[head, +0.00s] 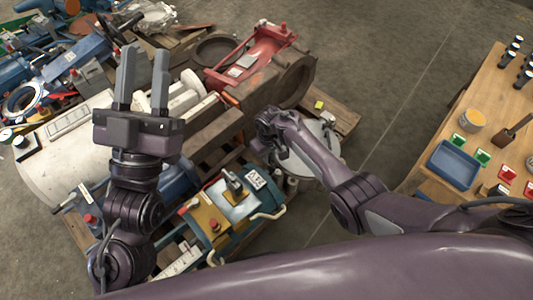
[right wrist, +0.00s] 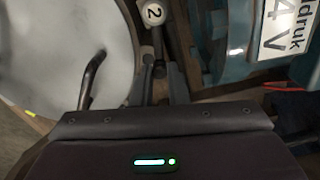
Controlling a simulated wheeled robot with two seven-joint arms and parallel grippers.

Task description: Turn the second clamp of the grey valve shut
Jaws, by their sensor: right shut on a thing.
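The grey valve (head: 325,155) is a round, pale grey body under my right forearm, partly hidden by it in the head view. In the right wrist view its wide grey face (right wrist: 60,45) fills the upper left. The second clamp (right wrist: 153,14) has a white knob marked 2 on a dark lever. My right gripper (right wrist: 160,75) is shut on that lever, below the knob. A bent dark handle (right wrist: 92,75) lies to its left, on the grey face. My left gripper (head: 143,78) is raised, open and empty, far left of the valve.
A teal machine with a white label (head: 256,180) stands close beside the valve, left of it in the head view. Pallets of scrap machinery (head: 265,75) lie behind. A wooden table (head: 470,115) with a blue tray (head: 454,165) is at right. Bare floor lies between.

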